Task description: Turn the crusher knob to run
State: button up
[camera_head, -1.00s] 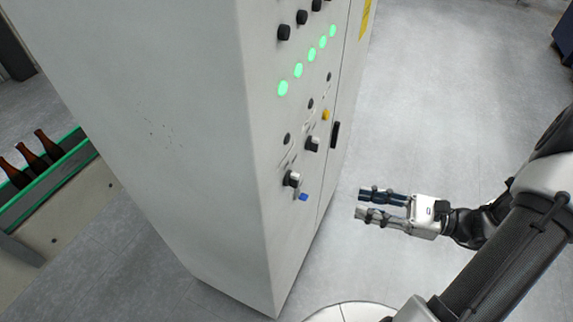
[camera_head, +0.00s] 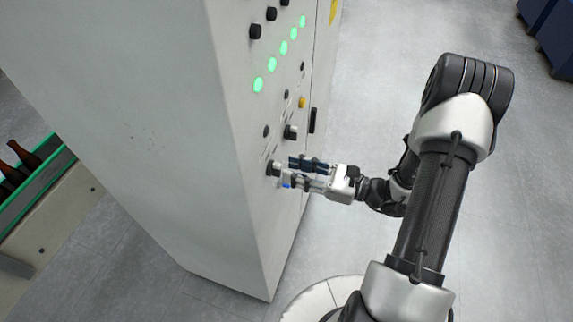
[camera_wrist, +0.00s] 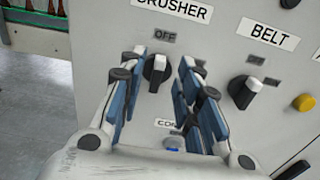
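The crusher knob (camera_wrist: 155,72) is black with a white pointer bar. It sits under the CRUSHER label (camera_wrist: 172,10) and the small OFF label (camera_wrist: 165,36), and its white end points up toward OFF. In the head view the knob (camera_head: 273,168) is the lowest, nearest one on the grey cabinet's front. My gripper (camera_head: 289,171) is right in front of it. In the wrist view my gripper (camera_wrist: 162,62) is open, with one blue-padded finger on each side of the knob and gaps visible. Whether the fingertips reach past the knob face is unclear.
The belt knob (camera_wrist: 245,92) is just right of my right finger, with a yellow button (camera_wrist: 304,102) beyond. Green lights (camera_head: 271,65) glow higher on the cabinet (camera_head: 150,130). Bottles (camera_head: 24,154) stand on a conveyor at left.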

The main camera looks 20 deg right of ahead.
aim_at(275, 170)
jog(key=shift+x, duration=1.35)
jog(key=shift+c, duration=0.2)
grip_shut()
